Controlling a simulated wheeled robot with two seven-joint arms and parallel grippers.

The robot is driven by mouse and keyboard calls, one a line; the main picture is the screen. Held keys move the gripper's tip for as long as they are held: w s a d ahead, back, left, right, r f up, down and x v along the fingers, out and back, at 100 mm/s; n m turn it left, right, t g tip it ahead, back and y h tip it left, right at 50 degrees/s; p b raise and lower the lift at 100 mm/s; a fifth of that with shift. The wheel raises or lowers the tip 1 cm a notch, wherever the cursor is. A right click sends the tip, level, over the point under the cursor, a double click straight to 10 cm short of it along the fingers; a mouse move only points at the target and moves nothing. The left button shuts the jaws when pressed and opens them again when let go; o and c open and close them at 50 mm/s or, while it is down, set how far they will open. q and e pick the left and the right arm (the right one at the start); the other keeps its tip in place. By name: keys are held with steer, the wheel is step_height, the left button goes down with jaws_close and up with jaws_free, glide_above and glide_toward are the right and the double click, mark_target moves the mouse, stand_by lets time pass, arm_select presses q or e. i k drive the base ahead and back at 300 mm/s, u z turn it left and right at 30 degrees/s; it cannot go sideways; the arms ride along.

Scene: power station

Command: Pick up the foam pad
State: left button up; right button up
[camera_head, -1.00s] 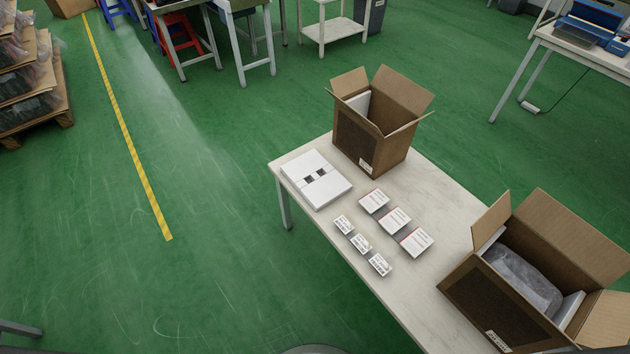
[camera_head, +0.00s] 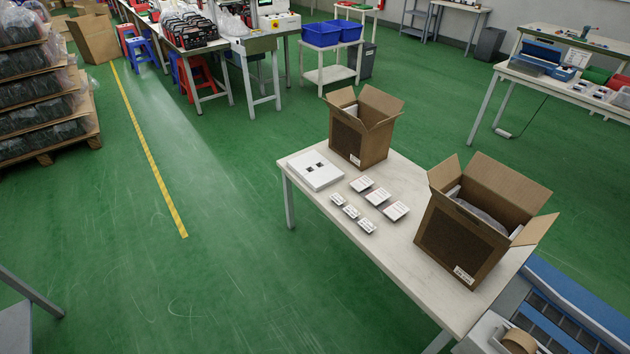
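A flat white pad (camera_head: 315,172) with small dark square cut-outs, which looks like the foam pad, lies at the far left corner of the light table (camera_head: 385,243). An open cardboard box (camera_head: 359,140) stands right behind it, with a white sheet edge showing inside. A larger open box (camera_head: 458,237) stands at the table's right, holding clear plastic-wrapped stuff and white edge pieces. Neither of my grippers is in view.
Several small white labelled boxes (camera_head: 377,196) lie in two rows between the pad and the larger box. A tape roll (camera_head: 518,341) and a blue rack (camera_head: 568,303) sit at lower right. Green floor left of the table is clear.

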mark_target(320, 177)
steer(key=u, duration=0.45)
steer(key=i, duration=0.6)
steer(key=u, duration=0.65)
steer(key=i, duration=1.75)
steer(key=z, duration=0.9)
